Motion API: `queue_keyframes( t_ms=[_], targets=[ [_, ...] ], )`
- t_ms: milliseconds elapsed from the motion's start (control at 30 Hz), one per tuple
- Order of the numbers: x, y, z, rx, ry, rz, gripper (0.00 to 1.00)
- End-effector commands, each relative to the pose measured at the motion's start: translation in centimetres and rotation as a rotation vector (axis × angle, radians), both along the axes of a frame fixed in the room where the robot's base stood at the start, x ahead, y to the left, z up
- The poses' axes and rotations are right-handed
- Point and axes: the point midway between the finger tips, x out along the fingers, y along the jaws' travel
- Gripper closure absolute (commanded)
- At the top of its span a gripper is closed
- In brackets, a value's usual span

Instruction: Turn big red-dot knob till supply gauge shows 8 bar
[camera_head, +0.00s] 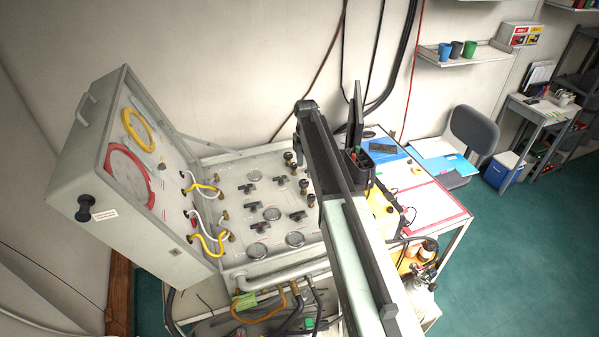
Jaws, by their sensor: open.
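An open pale-green air panel case stands on a bench at left. Its raised part (178,148) carries a large red-ringed round dial (130,172) and a yellow-ringed one (137,131). I cannot read any pointer or tell which is the supply gauge. A big black knob (85,203) sits on the case's outer left side beside a white label; no red dot shows on it. Smaller dials, including one (295,239), lie on the flat panel. My gripper (331,97) is open, its dark end seen from behind at the panel's right edge, apart from the black side knob.
Black T-handles (250,189) and yellow and white hoses (208,242) crowd the panel. Hoses hang below its front pipe (275,276). The bench at right holds papers (430,200) and blue folders.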

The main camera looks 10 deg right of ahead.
Motion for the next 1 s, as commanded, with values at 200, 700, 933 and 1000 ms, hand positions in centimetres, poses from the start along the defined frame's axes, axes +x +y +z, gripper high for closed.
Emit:
queue_keyframes(
  t_ms=[200,700,933,1000],
  targets=[
    [0.0,0.5,-0.1,0.0,0.0,0.007,0.4],
    [0.0,0.7,-7.1,0.0,0.0,0.009,0.4],
    [0.0,0.7,-8.0,0.0,0.0,0.01,0.4],
    [-0.1,0.7,-7.8,0.0,0.0,0.01,0.4]
  ],
)
